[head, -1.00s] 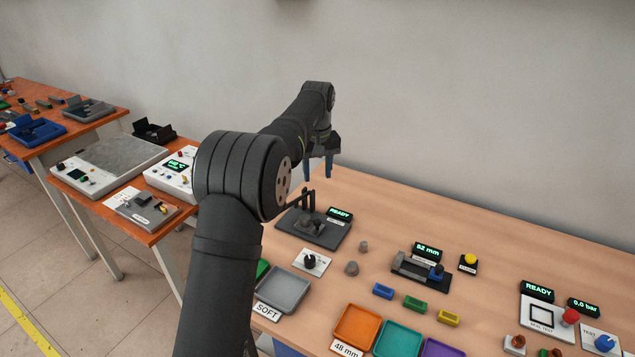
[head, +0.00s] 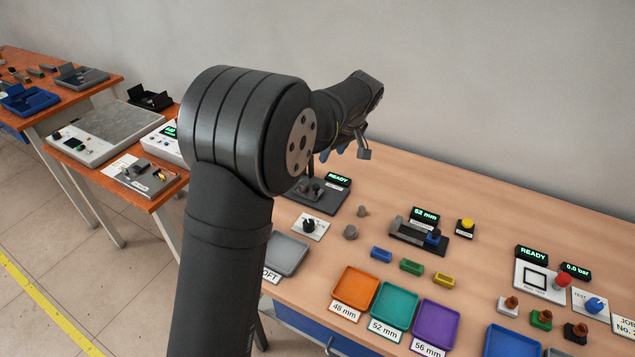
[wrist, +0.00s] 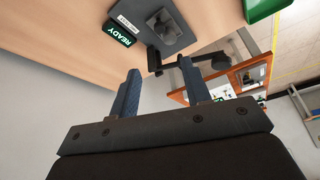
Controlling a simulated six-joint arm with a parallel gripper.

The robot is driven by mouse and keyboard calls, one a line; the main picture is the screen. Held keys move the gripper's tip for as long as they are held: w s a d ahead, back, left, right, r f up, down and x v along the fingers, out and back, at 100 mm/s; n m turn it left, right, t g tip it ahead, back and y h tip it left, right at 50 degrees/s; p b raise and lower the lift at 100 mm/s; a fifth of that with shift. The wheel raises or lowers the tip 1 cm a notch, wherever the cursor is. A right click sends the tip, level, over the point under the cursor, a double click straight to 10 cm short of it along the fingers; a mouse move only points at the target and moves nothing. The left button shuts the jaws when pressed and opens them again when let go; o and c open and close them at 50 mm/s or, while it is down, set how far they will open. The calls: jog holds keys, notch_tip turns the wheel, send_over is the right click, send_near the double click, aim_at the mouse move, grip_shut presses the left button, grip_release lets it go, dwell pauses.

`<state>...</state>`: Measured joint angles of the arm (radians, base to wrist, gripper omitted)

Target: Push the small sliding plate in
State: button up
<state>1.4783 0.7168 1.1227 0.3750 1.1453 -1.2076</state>
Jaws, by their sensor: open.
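My gripper (head: 335,152) is above the back left of the wooden table, in the air and partly hidden behind my own arm in the head view. Its two blue fingers stand apart with nothing between them in the wrist view (wrist: 158,75). A dark device base (head: 326,206) with grey parts on it lies below the gripper. In the wrist view the device (wrist: 182,42) shows at the top, beyond the fingertips and apart from them. Its green READY display (head: 338,180) stands beside it. I cannot tell which grey part is the small sliding plate; my arm hides part of the device.
A dark upright post with an arm (wrist: 155,58) stands at the device's edge. A white panel with a black knob (head: 309,226) lies in front. Two small grey pieces (head: 350,232) and a 52 mm gauge (head: 410,232) lie to the right. Coloured trays (head: 355,292) fill the front.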

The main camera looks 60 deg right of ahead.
aim_at(316, 186)
jog(key=x, duration=1.7)
jog(key=shift+w+d+f, duration=0.1)
jog(key=shift+f, duration=0.05)
jog(key=shift+c, duration=0.4)
